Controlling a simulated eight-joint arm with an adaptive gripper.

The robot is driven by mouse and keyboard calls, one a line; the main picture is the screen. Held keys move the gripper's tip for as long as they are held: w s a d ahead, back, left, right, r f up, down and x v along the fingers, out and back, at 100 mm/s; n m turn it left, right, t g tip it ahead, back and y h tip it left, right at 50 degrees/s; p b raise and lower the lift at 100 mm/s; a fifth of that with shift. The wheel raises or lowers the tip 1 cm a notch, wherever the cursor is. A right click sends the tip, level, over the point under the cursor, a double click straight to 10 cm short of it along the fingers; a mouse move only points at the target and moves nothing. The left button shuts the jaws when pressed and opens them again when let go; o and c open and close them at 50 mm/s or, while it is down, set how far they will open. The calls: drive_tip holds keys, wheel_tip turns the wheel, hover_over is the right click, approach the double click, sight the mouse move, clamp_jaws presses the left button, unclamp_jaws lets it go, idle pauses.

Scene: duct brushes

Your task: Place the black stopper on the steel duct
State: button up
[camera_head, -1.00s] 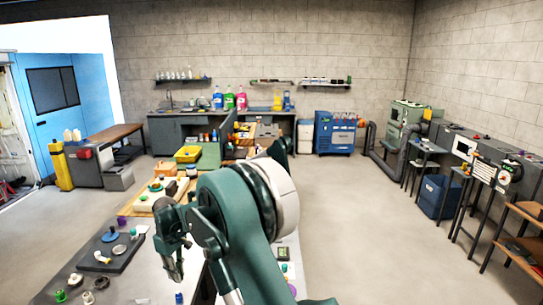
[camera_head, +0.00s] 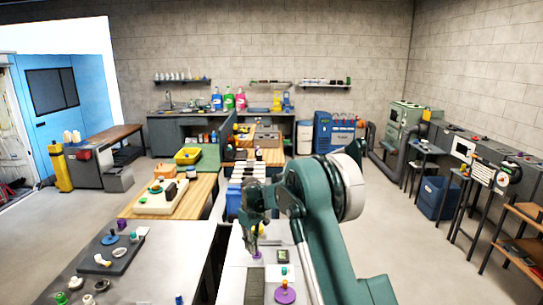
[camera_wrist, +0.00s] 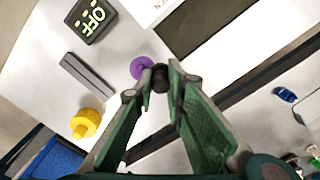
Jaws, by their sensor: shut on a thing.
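My gripper (camera_wrist: 160,82) is shut on a small dark, rounded piece (camera_wrist: 160,75), which looks like the black stopper. The fingers cover part of it. In the head view my gripper (camera_head: 254,238) hangs over the white table on the right, and the held piece cannot be made out there. A purple round piece (camera_wrist: 142,67) lies just beside the fingertips in the wrist view; whether it touches the held piece I cannot tell. I cannot pick out the steel duct with certainty.
The wrist view shows a yellow knob-like piece (camera_wrist: 85,122), a grey bar (camera_wrist: 87,72), a black OFF box (camera_wrist: 91,18) and a blue piece (camera_wrist: 285,94). In the head view, a larger purple piece (camera_head: 285,293) stands nearby. A dark tray (camera_head: 107,255) lies on the left table.

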drive_tip(key=shift+m, duration=0.8)
drive_tip(key=w+d, duration=0.1)
drive_tip(key=d, duration=0.3)
drive_tip(key=w+d, duration=0.1)
drive_tip(key=d, duration=0.4)
drive_tip(key=w+d, duration=0.2)
drive_tip(key=d, duration=0.3)
drive_tip(key=shift+r, duration=0.15)
drive_tip(key=s+d+f+m, duration=0.2)
drive_tip(key=d, duration=0.7)
drive_tip(key=s+d+f+m+b, duration=0.1)
drive_tip(key=s+d+f+m, duration=0.1)
drive_tip(key=s, duration=0.7)
drive_tip(key=s+d+f+m+b, duration=0.1)
drive_tip(key=s+d+f+m, duration=0.1)
drive_tip(key=s+f, duration=0.3)
drive_tip(key=s+d+f+m+b, duration=0.1)
drive_tip(key=s+d+f+m, duration=0.1)
drive_tip(key=s, duration=1.2)
wheel_tip(320, 180, down, 2)
drive_tip(key=shift+d+f, duration=0.1)
drive_tip(key=shift+d, duration=0.65)
